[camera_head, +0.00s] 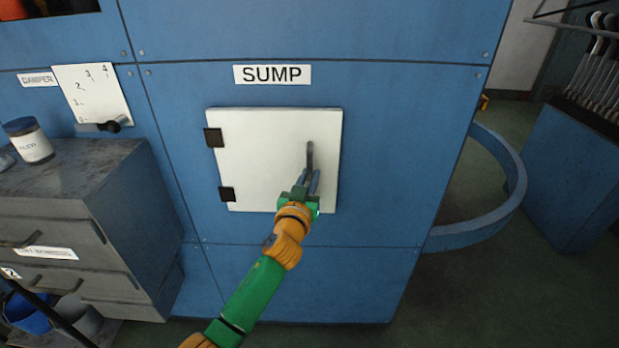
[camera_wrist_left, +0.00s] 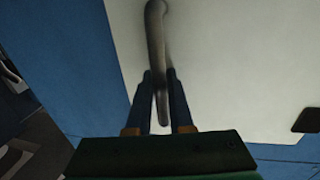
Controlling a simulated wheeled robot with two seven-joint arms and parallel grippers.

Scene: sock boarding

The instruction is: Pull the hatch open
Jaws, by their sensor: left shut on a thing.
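The hatch (camera_head: 262,150) is a white square door on the blue panel, under a SUMP label (camera_head: 272,75). Its two black hinges are on the left edge, and it looks closed. A dark vertical bar handle (camera_head: 310,152) is on its right side. My left gripper (camera_head: 313,180) is at the lower part of the handle, with its fingers shut on it. In the left wrist view the handle (camera_wrist_left: 156,45) runs down between the two fingers of the gripper (camera_wrist_left: 160,95). The fingers hide part of the handle. My right gripper is not in view.
A grey drawer cabinet (camera_head: 75,225) stands at the left with a labelled jar (camera_head: 28,142) on top. A damper dial plate (camera_head: 92,95) is above it. A curved blue rail (camera_head: 513,170) juts out at the right. The floor (camera_head: 480,295) at the lower right is clear.

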